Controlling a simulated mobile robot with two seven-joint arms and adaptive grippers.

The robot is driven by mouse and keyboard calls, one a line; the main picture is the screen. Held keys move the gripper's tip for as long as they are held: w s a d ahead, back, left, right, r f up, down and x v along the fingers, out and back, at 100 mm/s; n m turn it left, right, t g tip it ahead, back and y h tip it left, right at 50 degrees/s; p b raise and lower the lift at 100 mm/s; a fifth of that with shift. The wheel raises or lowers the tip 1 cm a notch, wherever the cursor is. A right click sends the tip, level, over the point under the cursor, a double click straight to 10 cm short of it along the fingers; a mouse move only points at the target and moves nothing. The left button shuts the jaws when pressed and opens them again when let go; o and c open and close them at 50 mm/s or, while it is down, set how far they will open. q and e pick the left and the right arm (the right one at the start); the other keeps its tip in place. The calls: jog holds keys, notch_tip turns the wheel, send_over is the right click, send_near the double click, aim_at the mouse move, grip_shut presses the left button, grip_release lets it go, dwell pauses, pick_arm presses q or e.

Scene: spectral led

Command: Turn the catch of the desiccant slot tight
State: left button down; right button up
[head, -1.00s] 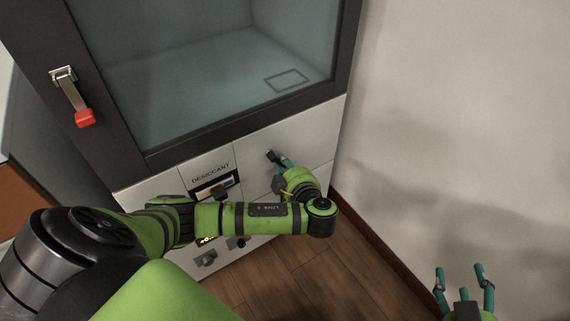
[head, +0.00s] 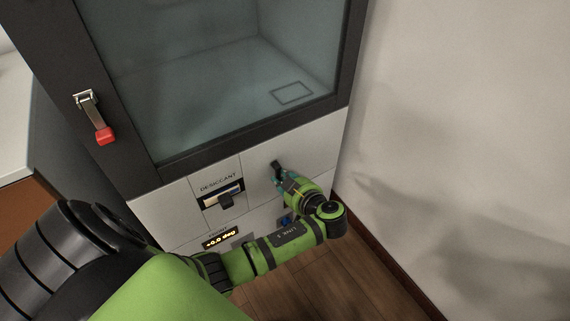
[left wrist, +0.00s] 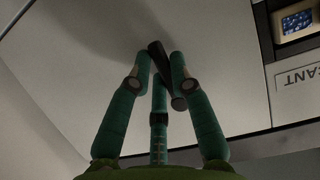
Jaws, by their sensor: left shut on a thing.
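The dark catch (head: 275,165) is a small bar on the pale front panel, right of the DESICCANT label (head: 218,185). My left gripper (head: 281,175) is at the catch, its teal fingers partly hiding it. In the left wrist view the fingers of my left gripper (left wrist: 160,62) are closed around the dark catch (left wrist: 163,68), which lies at a slant between them. The desiccant slot (head: 222,197) has a pale window and a dark tab below it; its window (left wrist: 298,20) shows blue in the left wrist view. My right gripper is out of view.
The glass door (head: 215,75) fills the cabinet above, with a red-tipped handle (head: 105,135) at left. A lit display (head: 220,238) reading about +0.0 deg sits below the slot. A bare wall (head: 470,130) stands close on the right, above wooden floor (head: 345,270).

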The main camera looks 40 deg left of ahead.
pick_arm(q)
jog(key=shift+s+a+m+g+y+p, duration=0.15)
jog(key=shift+s+m+g+y+p, duration=0.3)
jog(key=shift+m+g+p, duration=0.6)
jog(key=shift+s+a+r+m+g+y, duration=0.1)
jog(key=shift+s+m+g+y, duration=0.15)
jog(key=shift+m, duration=0.45)
jog(key=shift+s+a+r+m+g+y, duration=0.1)
jog(key=shift+s+m+g, duration=0.2)
jog(key=shift+m, duration=0.35)
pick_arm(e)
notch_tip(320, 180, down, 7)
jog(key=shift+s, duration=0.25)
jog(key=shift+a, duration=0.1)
pick_arm(q)
jog(key=c, duration=1.4)
grip_release()
jog(key=v, duration=0.7)
jog(key=shift+d, duration=0.25)
